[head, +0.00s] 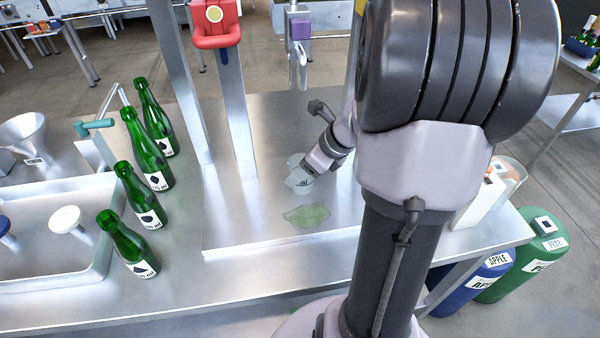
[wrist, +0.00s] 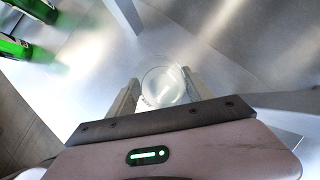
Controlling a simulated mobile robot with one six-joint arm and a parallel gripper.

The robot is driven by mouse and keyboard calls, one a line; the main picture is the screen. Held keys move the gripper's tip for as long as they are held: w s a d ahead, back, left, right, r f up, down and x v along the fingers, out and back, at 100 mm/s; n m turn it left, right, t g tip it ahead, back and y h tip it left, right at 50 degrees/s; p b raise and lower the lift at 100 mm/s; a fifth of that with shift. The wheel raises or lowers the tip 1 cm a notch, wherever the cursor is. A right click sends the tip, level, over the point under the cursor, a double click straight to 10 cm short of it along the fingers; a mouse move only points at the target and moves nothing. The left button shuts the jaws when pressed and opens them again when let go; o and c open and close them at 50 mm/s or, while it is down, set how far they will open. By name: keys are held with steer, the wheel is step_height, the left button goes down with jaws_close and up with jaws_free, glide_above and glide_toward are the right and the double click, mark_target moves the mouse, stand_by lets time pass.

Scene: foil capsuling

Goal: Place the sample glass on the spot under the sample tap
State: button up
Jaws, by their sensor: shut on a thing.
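The sample glass (head: 298,181) is a small clear cup with a dark mark on its side. My gripper (head: 308,172) is shut on it, low over the raised steel plate of the bench. In the wrist view the glass (wrist: 165,84) sits between the two fingers (wrist: 160,93), seen from above and looking empty. I cannot tell if its base touches the plate. The sample tap, with a purple block (head: 300,27) and a pale spout (head: 298,66), hangs behind and above the glass. A pale rim shows just behind the glass; I cannot tell if it is the spot.
Several green bottles (head: 137,247) stand to the left, beside a sink basin (head: 60,275). A red device (head: 215,25) on a post stands behind left. A white box (head: 478,203) is at right.

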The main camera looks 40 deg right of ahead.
steer(key=shift+r, duration=0.15)
steer(key=o, duration=1.4)
steer(key=shift+r+p, duration=0.1)
steer(key=shift+p, duration=0.2)
steer(key=p+v, duration=0.5)
steer(key=v, duration=0.6)
steer(key=shift+s+r, duration=0.3)
